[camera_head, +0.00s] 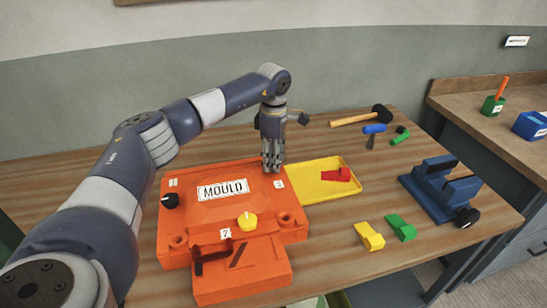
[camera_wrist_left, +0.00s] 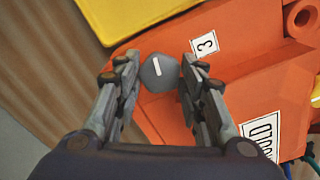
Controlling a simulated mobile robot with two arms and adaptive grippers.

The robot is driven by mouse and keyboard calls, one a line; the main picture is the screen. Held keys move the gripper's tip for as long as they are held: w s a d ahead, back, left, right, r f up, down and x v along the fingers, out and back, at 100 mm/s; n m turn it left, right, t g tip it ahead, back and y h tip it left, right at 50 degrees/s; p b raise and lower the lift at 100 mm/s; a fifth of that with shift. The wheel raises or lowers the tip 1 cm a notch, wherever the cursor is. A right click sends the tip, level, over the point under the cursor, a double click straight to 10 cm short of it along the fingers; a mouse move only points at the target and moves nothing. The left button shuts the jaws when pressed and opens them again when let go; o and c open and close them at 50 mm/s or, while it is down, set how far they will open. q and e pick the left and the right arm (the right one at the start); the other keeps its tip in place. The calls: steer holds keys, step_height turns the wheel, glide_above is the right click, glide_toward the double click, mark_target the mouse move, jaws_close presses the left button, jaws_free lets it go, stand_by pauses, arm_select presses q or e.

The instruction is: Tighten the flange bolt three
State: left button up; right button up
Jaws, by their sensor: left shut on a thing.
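The orange mould (camera_head: 235,208), with a "MOULD" plate on top, lies on the wooden table. My left gripper (camera_head: 272,168) points down at its back right corner, beside the label with a 3 (camera_head: 278,184). In the left wrist view the grey bolt head (camera_wrist_left: 158,72) with a white line sits between the fingers of my left gripper (camera_wrist_left: 160,85), close to label 3 (camera_wrist_left: 204,44). The gripper is shut on this bolt, which the fingers hide in the head view. A black knob (camera_head: 170,200) and a yellow knob (camera_head: 248,221) sit on the mould. My right gripper is not in view.
A yellow tray (camera_head: 345,192) with a red piece (camera_head: 338,174) adjoins the mould at right. A blue vice (camera_head: 440,190), a hammer (camera_head: 360,116) and yellow (camera_head: 370,236) and green (camera_head: 401,228) blocks lie farther right. A side counter (camera_head: 500,110) stands beyond.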

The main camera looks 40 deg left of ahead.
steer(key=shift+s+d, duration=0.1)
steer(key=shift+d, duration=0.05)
arm_select(q)
steer(key=o, duration=1)
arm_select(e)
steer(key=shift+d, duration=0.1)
arm_select(q)
steer(key=shift+o, duration=0.2)
